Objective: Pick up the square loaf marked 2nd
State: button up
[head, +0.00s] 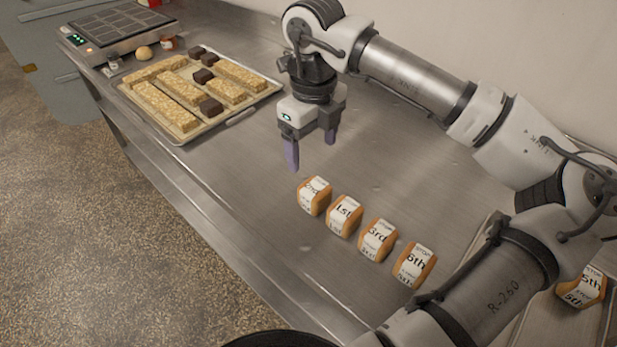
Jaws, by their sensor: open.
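The square loaf marked 2nd (314,196) stands on the steel counter at the left end of a row of loaves. It is golden brown with a white printed band around it. My gripper (311,152) is open and empty. It points down, above and a little behind the 2nd loaf, apart from it. In the row to the right stand the loaf marked 1st (345,215), the loaf marked 3rd (378,240) and a loaf that seems marked 6th (414,264).
A tray (238,119) of oat bars and dark cubes lies at the back left. Beyond it is a flat appliance (112,27) with a lit panel. A loaf marked 5th (581,287) sits at the far right, past my arm. The counter's front edge runs left of the row.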

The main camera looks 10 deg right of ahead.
aim_at(315, 186)
notch_tip(315, 186, down, 8)
jog(key=shift+s+f+p, duration=0.1)
jog(key=shift+s+p, duration=0.05)
jog(key=shift+p, duration=0.7)
jog(key=shift+d+f+p, duration=0.2)
jog(key=shift+f+p, duration=1)
jog(key=shift+f, duration=1.5)
jog(key=shift+c, duration=0.2)
jog(key=c, duration=1)
jog(key=shift+r, duration=0.15)
jog(key=shift+c, duration=0.2)
